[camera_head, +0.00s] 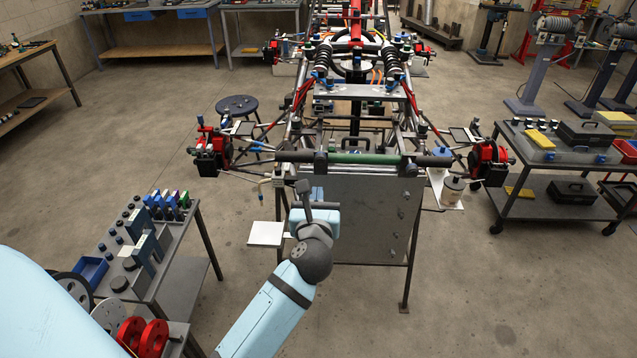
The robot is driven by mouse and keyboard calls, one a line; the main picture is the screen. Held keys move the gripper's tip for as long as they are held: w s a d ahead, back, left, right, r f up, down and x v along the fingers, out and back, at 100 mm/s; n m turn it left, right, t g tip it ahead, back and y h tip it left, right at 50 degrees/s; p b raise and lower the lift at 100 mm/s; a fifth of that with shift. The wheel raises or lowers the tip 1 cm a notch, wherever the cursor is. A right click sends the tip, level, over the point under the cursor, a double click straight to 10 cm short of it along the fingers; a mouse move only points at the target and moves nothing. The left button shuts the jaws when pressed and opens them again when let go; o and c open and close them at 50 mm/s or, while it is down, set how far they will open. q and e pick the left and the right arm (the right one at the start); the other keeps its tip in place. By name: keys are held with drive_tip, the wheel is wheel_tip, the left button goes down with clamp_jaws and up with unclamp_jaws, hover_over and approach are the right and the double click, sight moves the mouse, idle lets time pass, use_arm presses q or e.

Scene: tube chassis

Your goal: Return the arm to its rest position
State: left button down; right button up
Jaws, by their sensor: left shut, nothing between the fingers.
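My left arm comes in from the lower left, light blue with dark joints. Its forearm points up and away toward the front of the tube chassis (352,92). My left gripper (303,187) is at the arm's far end, in front of the chassis's grey front panel (365,220) and just below the green and black cross bar (357,158). Its fingers are shut and hold nothing. Whether it touches the panel or bar cannot be told. My right arm and gripper are not in view.
A tool bench (178,238) with small parts and red discs (153,338) stands close on the left. A dark wheeled cart (550,205) stands at the right. A stool (238,104) is behind. The floor at the lower right is clear.

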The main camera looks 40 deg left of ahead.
use_arm(q)
drive_tip(key=s+d+f+m+t+h+p, duration=0.15)
drive_tip(key=s+d+f+m+h, duration=0.3)
drive_tip(key=m, duration=0.95)
drive_tip(key=s+d+f+m+t+h, duration=0.3)
drive_tip(key=d+m+h, duration=0.35)
drive_tip(key=m, duration=0.65)
drive_tip(key=s+d+f+m+g+h, duration=0.1)
drive_tip(key=s+d+f+m+g, duration=0.1)
drive_tip(key=s+f+m+g, duration=0.7)
drive_tip(key=s+f+m, duration=0.4)
drive_tip(key=f+m, duration=0.3)
drive_tip(key=m, duration=0.2)
drive_tip(key=shift+s+d+f+p, duration=0.15)
drive_tip(key=shift+s+f+p, duration=0.15)
drive_tip(key=shift+p, duration=0.05)
